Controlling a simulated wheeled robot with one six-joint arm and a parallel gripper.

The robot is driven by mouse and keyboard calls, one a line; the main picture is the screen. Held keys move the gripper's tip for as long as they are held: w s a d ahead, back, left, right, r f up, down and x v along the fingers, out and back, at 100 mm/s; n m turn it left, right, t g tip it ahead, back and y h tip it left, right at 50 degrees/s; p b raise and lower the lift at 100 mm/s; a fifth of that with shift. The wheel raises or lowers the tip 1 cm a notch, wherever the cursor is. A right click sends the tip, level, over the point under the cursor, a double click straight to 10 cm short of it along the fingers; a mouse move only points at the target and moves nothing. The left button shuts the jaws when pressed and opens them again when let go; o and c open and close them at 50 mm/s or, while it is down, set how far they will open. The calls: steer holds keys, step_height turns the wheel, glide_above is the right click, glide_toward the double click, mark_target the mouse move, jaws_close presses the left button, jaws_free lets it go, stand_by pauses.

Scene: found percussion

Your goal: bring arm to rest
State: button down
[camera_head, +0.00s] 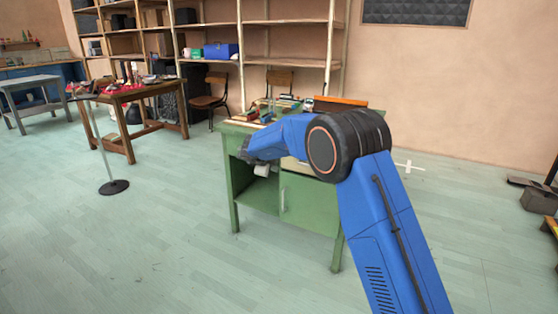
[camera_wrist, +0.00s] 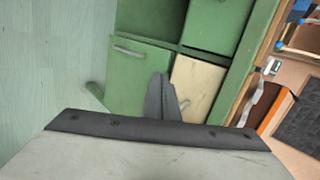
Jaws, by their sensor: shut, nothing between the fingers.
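My blue arm (camera_head: 385,225) rises from the lower right of the head view and bends left at a large black joint. My gripper (camera_wrist: 162,85) shows in the wrist view as dark fingers closed together, with nothing between them. In the head view the arm's far end hangs in front of the green workbench (camera_head: 310,205), and the fingertips are hard to make out there. In the wrist view the fingers overlap the bench's green door (camera_wrist: 138,72) and a cream drawer front (camera_wrist: 190,80). I cannot tell how far apart they are.
Small items and an orange-edged object (camera_head: 341,100) lie on the workbench top, partly hidden by my arm. A wooden table (camera_head: 130,95) with things on it and a stand with a round black base (camera_head: 114,187) are at left. Shelves (camera_head: 270,60) line the back wall. Floor at lower left is clear.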

steer(key=s+d+r+n+t+y, duration=0.2)
steer(key=d+r+n, duration=0.15)
steer(key=r, duration=0.65)
steer(key=s+d+r+n+t+y, duration=0.25)
steer(key=d+r, duration=0.25)
steer(key=r, duration=0.6)
steer(key=s+d+r+n+y, duration=0.2)
steer(key=s+d+r+n, duration=0.15)
steer(key=s, duration=0.45)
steer(key=s+d+r+n+y, duration=0.1)
steer(key=s+d+r+n, duration=0.2)
steer(key=s, duration=0.4)
steer(key=s+d+f+n+g+h, duration=0.1)
steer(key=s+d+f+n+g, duration=0.2)
steer(key=s, duration=1.3)
steer(key=s+d+f+n+g+h, duration=0.2)
steer(key=s+d+f, duration=0.7)
steer(key=s, duration=0.7)
steer(key=s+d+f+n+g+h, duration=0.1)
steer(key=s+d+f+n+g, duration=0.2)
steer(key=s+d+f, duration=0.4)
steer(key=s+n, duration=0.1)
steer(key=s, duration=0.8)
steer(key=shift+d+g, duration=0.35)
